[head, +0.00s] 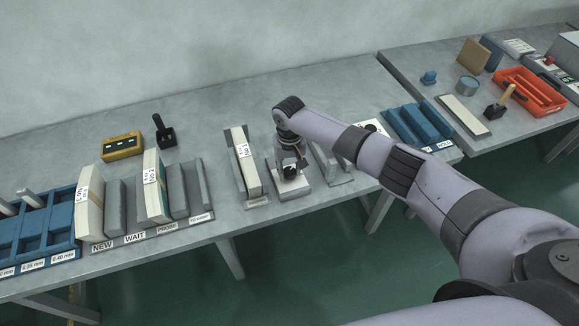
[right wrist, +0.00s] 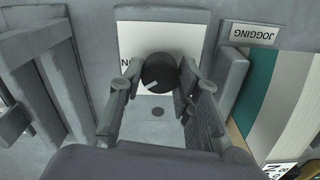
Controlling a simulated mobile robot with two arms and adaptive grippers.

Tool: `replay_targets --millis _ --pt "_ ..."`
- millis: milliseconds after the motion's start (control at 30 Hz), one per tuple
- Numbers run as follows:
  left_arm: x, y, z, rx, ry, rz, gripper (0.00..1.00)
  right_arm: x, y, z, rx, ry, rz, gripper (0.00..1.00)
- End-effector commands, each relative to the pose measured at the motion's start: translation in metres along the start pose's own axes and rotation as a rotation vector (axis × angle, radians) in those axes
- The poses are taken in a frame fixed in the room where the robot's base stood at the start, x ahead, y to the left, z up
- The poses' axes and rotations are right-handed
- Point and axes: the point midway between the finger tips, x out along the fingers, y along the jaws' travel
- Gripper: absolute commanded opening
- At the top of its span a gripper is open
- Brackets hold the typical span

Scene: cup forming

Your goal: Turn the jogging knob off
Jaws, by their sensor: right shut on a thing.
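The jogging knob (right wrist: 160,70) is a round black knob on a white-faced plate (right wrist: 190,38) in the right wrist view. A short light mark on it points toward the lower left of that view. My right gripper (right wrist: 158,78) has a finger on each side of the knob and is shut on it. In the head view the gripper (head: 291,163) is over the knob (head: 290,173) from above. My left gripper is in neither view.
A "JOGGING" label (right wrist: 254,33) lies beside the plate, upside down in the right wrist view. Upright paper stacks (head: 241,165) in a grey holder stand close on the left, grey upright plates (head: 328,160) on the right. Blue trays (head: 415,125) stand farther right.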

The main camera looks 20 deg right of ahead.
Motion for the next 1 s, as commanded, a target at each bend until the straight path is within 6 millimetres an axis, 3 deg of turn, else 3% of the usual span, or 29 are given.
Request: replay_targets --millis 600,1000 --pt "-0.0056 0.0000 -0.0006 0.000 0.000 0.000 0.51 0.0001 -0.0009 0.0004 -0.582 0.000 -0.002 0.03" --pt "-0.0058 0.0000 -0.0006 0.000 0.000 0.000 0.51 -0.0003 -0.0005 -0.0003 -0.874 0.001 -0.001 0.03"
